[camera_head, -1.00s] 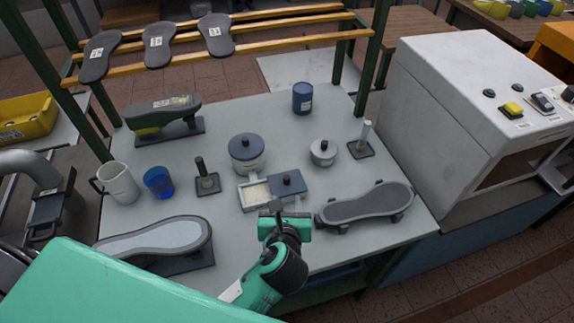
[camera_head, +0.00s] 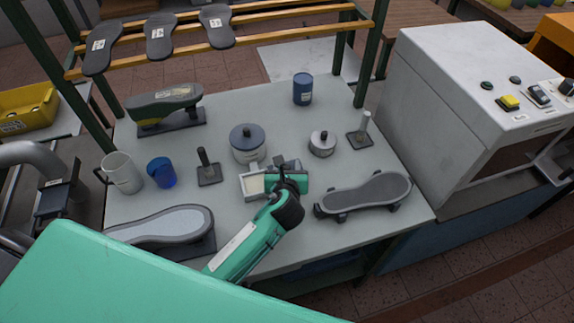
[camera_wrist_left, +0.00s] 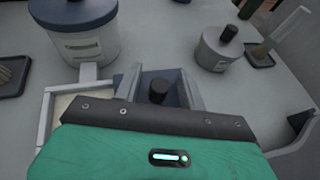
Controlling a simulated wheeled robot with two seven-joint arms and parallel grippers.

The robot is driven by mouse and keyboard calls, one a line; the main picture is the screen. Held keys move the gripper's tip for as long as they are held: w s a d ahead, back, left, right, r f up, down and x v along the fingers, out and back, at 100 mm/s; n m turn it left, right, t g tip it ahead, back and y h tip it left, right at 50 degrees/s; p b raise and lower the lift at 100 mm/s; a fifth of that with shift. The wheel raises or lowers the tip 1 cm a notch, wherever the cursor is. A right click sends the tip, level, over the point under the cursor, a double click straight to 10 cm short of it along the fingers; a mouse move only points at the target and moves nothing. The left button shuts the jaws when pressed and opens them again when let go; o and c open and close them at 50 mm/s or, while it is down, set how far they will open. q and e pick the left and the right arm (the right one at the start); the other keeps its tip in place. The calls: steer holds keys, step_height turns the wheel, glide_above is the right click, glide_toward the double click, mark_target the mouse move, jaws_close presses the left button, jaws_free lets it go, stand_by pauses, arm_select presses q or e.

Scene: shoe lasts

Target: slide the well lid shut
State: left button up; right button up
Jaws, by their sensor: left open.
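The well (camera_head: 252,198) is a pale rectangular tray on the worktable, its left part open and showing a cream interior. Its blue-grey lid (camera_wrist_left: 170,77) with a dark knob (camera_wrist_left: 158,91) sits over the right part. The left wrist view also shows the well's pale left wall (camera_wrist_left: 46,118). My left gripper (camera_head: 281,166) is over the lid, and its open fingers (camera_wrist_left: 160,88) stand on either side of the knob with gaps visible. In the head view the gripper hides most of the lid. My right gripper is not in view.
A lidded grey pot (camera_head: 247,147) stands just behind the well, and a smaller pot (camera_head: 322,144) is behind right. A dark stand with a post (camera_head: 208,170) is left.

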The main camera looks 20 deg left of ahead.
arm_select(q)
steer(key=shift+c, duration=0.2)
jaws_close()
steer(key=shift+s+a+r+p, duration=0.1)
steer(key=shift+s+a+p, duration=0.2)
steer(key=shift+p, duration=0.15)
steer(key=s+a+p, duration=0.1)
steer(key=a, duration=0.1)
steer(key=s+a+p, duration=0.1)
steer(key=a+p, duration=0.1)
steer(key=s+a+p, duration=0.1)
steer(key=s+a, duration=0.1)
steer(key=shift+s+a+p, duration=0.2)
steer(key=shift+a+p, duration=0.1)
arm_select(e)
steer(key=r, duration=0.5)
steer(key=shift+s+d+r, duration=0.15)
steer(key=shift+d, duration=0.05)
